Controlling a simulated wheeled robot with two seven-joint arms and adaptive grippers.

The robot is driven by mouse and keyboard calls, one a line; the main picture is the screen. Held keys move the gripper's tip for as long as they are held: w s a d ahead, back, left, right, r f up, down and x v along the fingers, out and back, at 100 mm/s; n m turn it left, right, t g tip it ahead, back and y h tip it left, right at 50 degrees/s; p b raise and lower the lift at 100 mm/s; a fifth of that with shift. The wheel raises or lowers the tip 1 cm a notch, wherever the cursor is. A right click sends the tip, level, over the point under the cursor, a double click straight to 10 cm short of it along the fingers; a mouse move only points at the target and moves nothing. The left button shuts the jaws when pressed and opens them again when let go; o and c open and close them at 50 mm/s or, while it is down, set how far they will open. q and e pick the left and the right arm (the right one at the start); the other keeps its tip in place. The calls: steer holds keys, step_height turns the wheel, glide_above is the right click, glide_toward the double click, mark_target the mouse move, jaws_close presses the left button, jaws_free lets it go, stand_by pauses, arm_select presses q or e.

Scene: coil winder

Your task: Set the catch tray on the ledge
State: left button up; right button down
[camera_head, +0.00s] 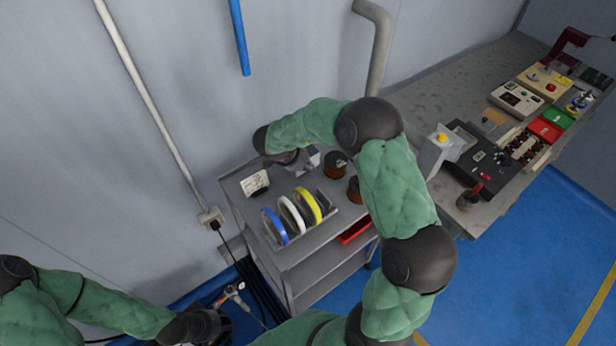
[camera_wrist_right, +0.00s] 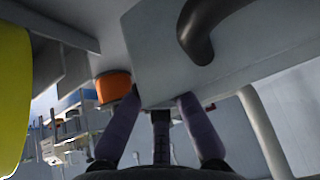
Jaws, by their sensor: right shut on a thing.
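My right gripper (camera_wrist_right: 160,102) is shut on a grey box-like thing (camera_wrist_right: 158,58) with a dark curved part on its face. In the head view my right arm reaches over the cart, and a small pale part of the held thing (camera_head: 311,158) shows beside the wrist. I cannot tell whether it is the catch tray. A red tray (camera_head: 355,231) shows below the cart top, partly behind my arm. My left gripper (camera_head: 218,326) is low at the picture's bottom, dark and unclear. I cannot make out the ledge for certain.
The grey cart (camera_head: 256,216) carries a rack with blue, white and yellow rings (camera_head: 291,215), copper-coloured spools (camera_head: 335,166) and a small card (camera_head: 255,183). A cluttered bench (camera_head: 440,85) stands at right. Cables and a fitting (camera_head: 232,292) lie near my left gripper.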

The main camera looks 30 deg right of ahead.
step_height(320, 180, down, 5)
steer(key=shift+r+b, duration=0.1)
steer(key=shift+b, duration=0.75)
steer(key=shift+r, duration=0.1)
steer(key=c, duration=1.4)
jaws_free()
steer(key=shift+f, duration=0.2)
steer(key=shift+r, duration=0.1)
